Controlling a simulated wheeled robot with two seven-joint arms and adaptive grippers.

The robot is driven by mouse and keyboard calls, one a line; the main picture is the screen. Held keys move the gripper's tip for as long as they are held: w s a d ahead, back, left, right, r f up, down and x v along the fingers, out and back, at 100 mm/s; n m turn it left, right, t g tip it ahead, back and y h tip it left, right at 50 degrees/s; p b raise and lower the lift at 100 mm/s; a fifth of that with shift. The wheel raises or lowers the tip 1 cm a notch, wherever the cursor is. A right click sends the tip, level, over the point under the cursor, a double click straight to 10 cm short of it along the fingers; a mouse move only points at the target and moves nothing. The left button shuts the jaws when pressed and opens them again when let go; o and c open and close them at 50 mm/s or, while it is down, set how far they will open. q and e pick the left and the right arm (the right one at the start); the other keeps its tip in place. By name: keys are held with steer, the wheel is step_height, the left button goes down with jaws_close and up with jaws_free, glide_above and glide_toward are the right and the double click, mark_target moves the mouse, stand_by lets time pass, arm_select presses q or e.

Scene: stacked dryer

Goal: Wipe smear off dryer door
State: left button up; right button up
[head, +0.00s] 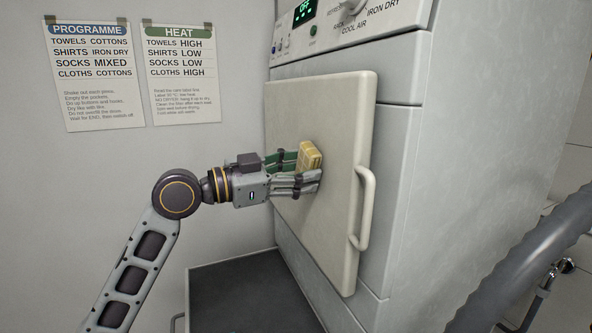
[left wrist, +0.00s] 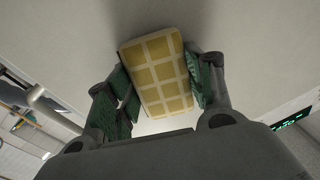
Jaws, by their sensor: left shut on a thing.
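The dryer door (head: 335,125) is a closed cream panel with a bar handle (head: 364,210) on its right edge. My left gripper (head: 306,170) is shut on a yellow checked cloth or sponge (head: 310,156), which is at the door's face near its middle. In the left wrist view the cloth (left wrist: 160,75) sits between the two green-padded fingers, against or very near the pale door surface (left wrist: 245,50). I cannot tell for certain whether it touches. No smear shows on the visible door; the part behind the cloth and gripper is hidden. My right gripper is not in view.
The control panel (head: 345,25) with a lit green display is above the door. Two paper notices (head: 95,75) hang on the left wall. A dark-topped surface (head: 240,290) is below the door.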

arm_select(q)
steer(key=shift+s+d+f, duration=0.1)
steer(key=shift+s+d, duration=0.2)
steer(key=shift+s, duration=0.4)
steer(key=shift+a, duration=0.1)
steer(key=shift+w+a, duration=0.25)
steer(key=shift+w, duration=0.5)
steer(key=shift+w+a, duration=0.2)
steer(key=shift+w, duration=0.55)
steer(key=shift+w+a, duration=0.25)
steer(key=shift+w, duration=0.5)
steer(key=shift+w+a, duration=0.25)
steer(key=shift+w, duration=0.5)
steer(key=shift+w, duration=0.1)
steer(key=shift+w+a, duration=0.25)
steer(key=shift+w, duration=0.45)
steer(key=shift+w+a, duration=0.2)
steer(key=shift+w, duration=0.5)
steer(key=shift+w, duration=0.2)
